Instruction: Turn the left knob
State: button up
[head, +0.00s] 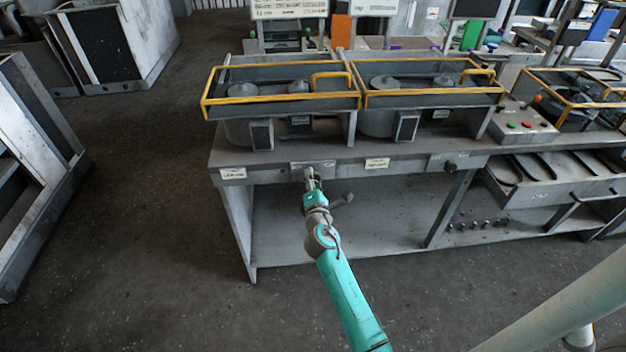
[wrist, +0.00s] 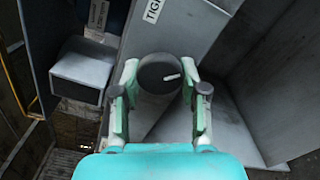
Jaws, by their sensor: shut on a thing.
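The left knob (wrist: 157,74) is a dark round knob with a short white mark, seen face-on in the wrist view. Its mark lies toward the right of its face, tilted slightly up. My gripper (wrist: 160,82) has one green finger on each side of the knob and is shut on it. In the head view my gripper (head: 313,182) is at the front edge of the workbench (head: 285,172), and it hides the left knob. A second dark knob (head: 449,167) sits further right on the same front edge.
Two housings with yellow guard frames (head: 281,97) stand on the bench above the knobs. White labels (head: 376,163) mark the front edge. A box with coloured buttons (head: 522,124) is to the right. Open floor (head: 150,220) lies left of the bench.

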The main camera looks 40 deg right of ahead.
jog(key=shift+a, duration=0.1)
jog(key=o, duration=1.1)
jog(key=shift+o, duration=0.2)
jog(key=v, duration=1.2)
